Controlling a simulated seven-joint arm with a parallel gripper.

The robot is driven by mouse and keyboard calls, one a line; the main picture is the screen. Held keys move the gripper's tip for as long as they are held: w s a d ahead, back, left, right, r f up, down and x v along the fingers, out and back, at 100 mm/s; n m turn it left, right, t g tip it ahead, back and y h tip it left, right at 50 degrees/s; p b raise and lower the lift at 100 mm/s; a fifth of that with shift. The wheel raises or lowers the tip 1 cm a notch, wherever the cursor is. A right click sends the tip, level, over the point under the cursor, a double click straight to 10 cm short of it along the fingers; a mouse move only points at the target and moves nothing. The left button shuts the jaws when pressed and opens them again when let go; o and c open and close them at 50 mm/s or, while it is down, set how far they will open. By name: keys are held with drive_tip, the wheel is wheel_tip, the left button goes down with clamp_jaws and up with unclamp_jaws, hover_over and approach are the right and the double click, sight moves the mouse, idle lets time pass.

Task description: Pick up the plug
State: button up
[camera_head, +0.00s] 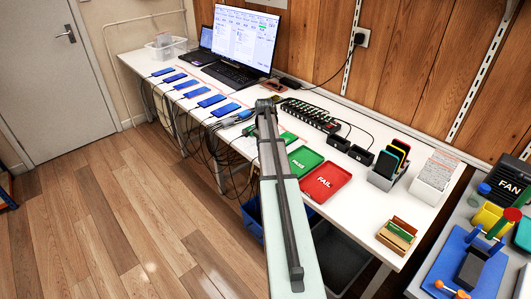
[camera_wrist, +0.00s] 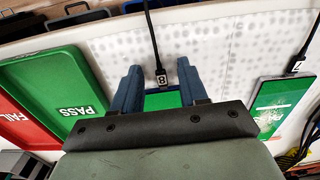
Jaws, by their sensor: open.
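In the wrist view, a black plug (camera_wrist: 162,79) with a white tag reading 8 hangs on a black cable (camera_wrist: 152,38). It sits at the top edge of a phone with a green screen (camera_wrist: 162,100), partly hidden by my gripper. My gripper (camera_wrist: 158,73) is open, with one blue finger on each side of the plug and a visible gap to both. In the head view my arm reaches over the table and hides this plug. A second plug, tagged 7 (camera_wrist: 295,66), is at a phone showing PASS (camera_wrist: 282,108), to the right.
A green PASS tray (camera_wrist: 60,100) and a red FAIL tray (camera_wrist: 15,120) lie to the left. In the head view, several blue phones (camera_head: 188,84) with cables line the table's front edge, and a black charging hub (camera_head: 310,115) stands behind my arm.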

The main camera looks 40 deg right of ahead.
idle(0.3)
clamp_jaws()
idle(0.4)
wheel_tip(320, 180, up, 10)
drive_tip(key=shift+r, duration=0.2)
idle(0.4)
